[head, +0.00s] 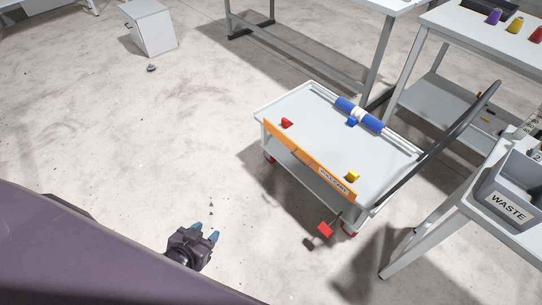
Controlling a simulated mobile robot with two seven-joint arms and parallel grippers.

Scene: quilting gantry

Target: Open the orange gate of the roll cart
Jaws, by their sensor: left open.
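The roll cart (300,101) stands right of centre, a light grey cart with red wheels. Its orange gate (287,146) runs upright along the cart's near long edge and carries a white label at its right end. A red block (287,123) sits near the gate's left end and a yellow block (352,176) near its right end. A red pedal-like piece (326,229) hangs low at the near right corner. My left gripper (205,233) is open and empty over the floor, left of and nearer than the cart, apart from the gate. My right gripper is not in view.
A blue and white roll (358,115) lies on rails along the cart's far side. A grey WASTE bin (507,195) sits on a stand at right. A dark handle bar (440,145) rises at the cart's right. Floor (150,140) left of the cart is mostly clear.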

